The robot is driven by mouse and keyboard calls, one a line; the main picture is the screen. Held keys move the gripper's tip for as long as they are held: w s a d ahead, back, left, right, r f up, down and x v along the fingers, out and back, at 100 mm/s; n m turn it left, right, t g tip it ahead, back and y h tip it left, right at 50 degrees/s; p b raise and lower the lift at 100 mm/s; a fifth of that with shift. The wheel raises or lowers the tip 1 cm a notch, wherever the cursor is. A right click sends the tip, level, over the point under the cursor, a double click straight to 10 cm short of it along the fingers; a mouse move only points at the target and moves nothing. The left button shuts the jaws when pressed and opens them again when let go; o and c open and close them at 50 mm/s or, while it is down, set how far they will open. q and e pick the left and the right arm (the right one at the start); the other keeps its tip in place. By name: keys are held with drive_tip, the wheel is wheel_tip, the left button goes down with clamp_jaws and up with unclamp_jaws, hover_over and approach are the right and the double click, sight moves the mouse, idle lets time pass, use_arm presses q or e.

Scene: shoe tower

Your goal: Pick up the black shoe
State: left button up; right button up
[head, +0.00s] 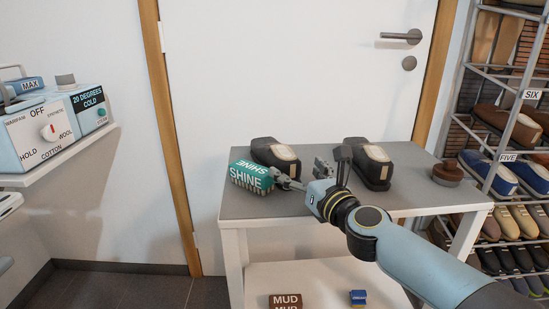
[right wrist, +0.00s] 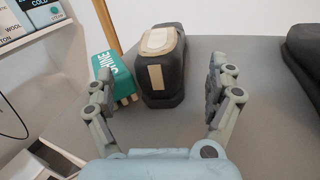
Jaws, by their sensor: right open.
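Two dark, near-black shoes with pale insoles and tan heel strips stand on the grey table top (head: 300,206). The right black shoe (head: 372,172) stands farther right. My right gripper (head: 309,167) is open and empty in front of the left shoe. In the right wrist view, the left shoe (right wrist: 164,83) lies ahead between the spread fingers (right wrist: 160,86), heel towards me, apart from them. My left gripper is not in view.
Shoe racks (head: 500,160) stand at the right. A white door (head: 300,70) is behind the table. A shelf (head: 60,157) with a labelled appliance is at the left.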

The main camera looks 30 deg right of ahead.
sight(274, 154)
drive_tip(key=w, duration=0.4)
drive_tip(key=shift+d+f, duration=0.15)
drive_tip(key=shift+d, duration=0.2)
drive_tip(key=shift+w, duration=0.5)
drive_tip(key=shift+c, duration=0.7)
drive_tip(key=c, duration=0.5)
drive_tip(key=shift+f, duration=0.1)
drive_tip(key=c, duration=0.8)
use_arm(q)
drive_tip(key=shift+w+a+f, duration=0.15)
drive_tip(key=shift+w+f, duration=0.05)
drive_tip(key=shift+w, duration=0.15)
use_arm(e)
drive_tip(key=shift+c, duration=0.5)
